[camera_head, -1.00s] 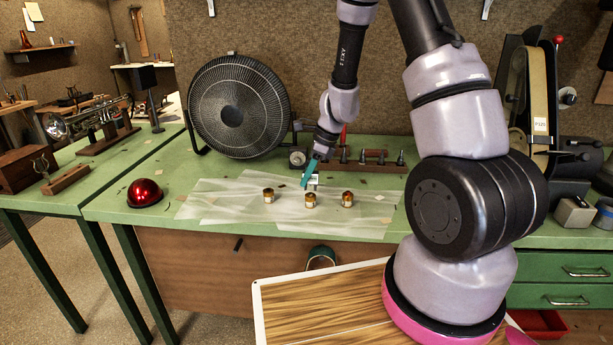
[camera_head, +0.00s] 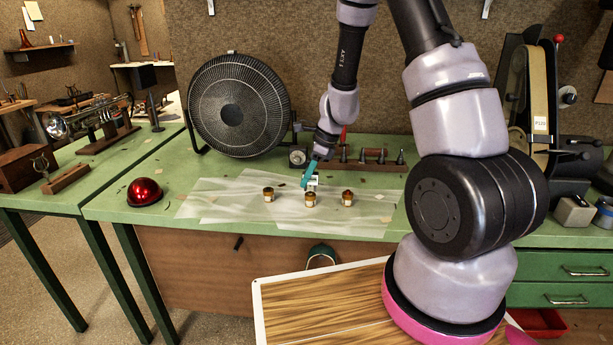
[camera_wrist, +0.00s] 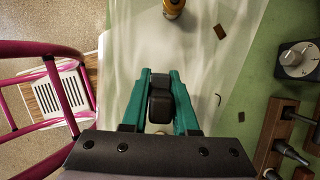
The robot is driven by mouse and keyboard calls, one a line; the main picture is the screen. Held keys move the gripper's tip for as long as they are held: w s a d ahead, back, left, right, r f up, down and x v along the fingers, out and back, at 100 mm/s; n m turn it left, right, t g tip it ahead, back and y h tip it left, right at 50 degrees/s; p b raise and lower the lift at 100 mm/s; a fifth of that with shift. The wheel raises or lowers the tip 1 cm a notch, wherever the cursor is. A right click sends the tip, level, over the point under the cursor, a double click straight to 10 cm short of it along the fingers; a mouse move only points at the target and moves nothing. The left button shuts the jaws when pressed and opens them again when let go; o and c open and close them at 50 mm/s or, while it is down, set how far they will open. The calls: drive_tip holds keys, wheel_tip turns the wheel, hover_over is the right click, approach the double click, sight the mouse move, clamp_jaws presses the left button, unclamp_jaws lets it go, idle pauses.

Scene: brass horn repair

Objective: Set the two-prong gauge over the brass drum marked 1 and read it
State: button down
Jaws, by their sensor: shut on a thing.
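Three small brass drums stand upright on the pale sheet: left (camera_head: 268,195), middle (camera_head: 310,200) and right (camera_head: 347,198). Their marks are too small to read. One drum (camera_wrist: 173,8) shows at the top edge in the wrist view. My gripper (camera_head: 308,182) is low over the sheet, just behind the middle drum. In the wrist view its teal fingers (camera_wrist: 160,88) are shut on a dark block (camera_wrist: 160,100), which I take to be the two-prong gauge. A small whitish part (camera_head: 314,181) shows beside the fingertips in the head view. The prongs and any reading are hidden.
A dial on a block (camera_wrist: 297,60) and a wooden rack of dark pegs (camera_head: 375,163) stand behind the sheet. A large black fan (camera_head: 238,105) is back left, a red dome (camera_head: 145,192) front left. Small scraps lie about. The sheet's front is mostly clear.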

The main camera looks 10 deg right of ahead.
sight(309, 160)
drive_tip(key=shift+f, duration=0.75)
drive_tip(key=shift+r, duration=0.1)
idle(1.0)
drive_tip(key=shift+r, duration=2.45)
